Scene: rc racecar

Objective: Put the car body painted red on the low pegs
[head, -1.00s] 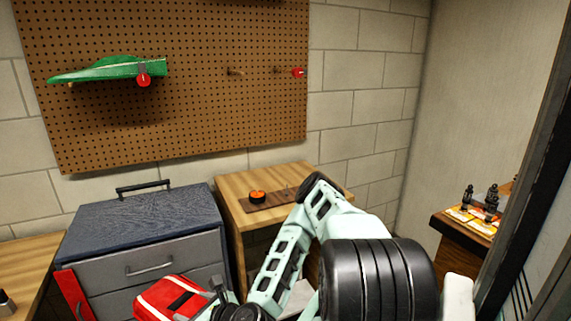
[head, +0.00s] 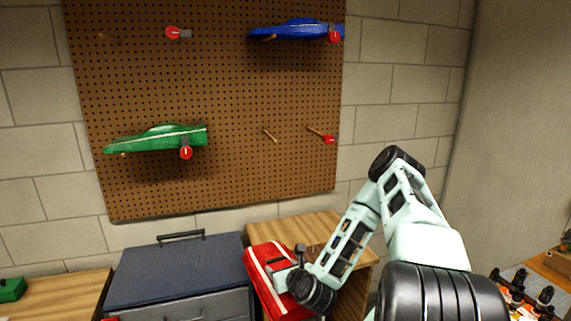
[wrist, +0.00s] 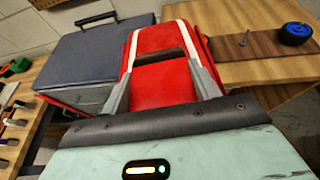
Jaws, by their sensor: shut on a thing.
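The red car body (head: 268,284) with white stripes is held in my gripper (head: 292,279), in front of the wooden bench and beside the tool chest. In the wrist view the red body (wrist: 160,85) sits between the two grey fingers of my gripper (wrist: 165,92), which press on its sides. The pegboard (head: 230,100) is on the wall behind. Two low pegs (head: 270,135) stick out empty at its lower right, the right one with a red end (head: 328,139). A green car body (head: 160,140) rests on the lower left pegs. A blue car body (head: 295,30) rests on the upper right pegs.
A blue-topped tool chest (head: 175,270) stands below the pegboard. A wooden bench (head: 285,228) is to its right, with a blue wheel on a strip (wrist: 295,33) in the wrist view. Another wooden table (head: 65,292) is at left. Space before the low pegs looks clear.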

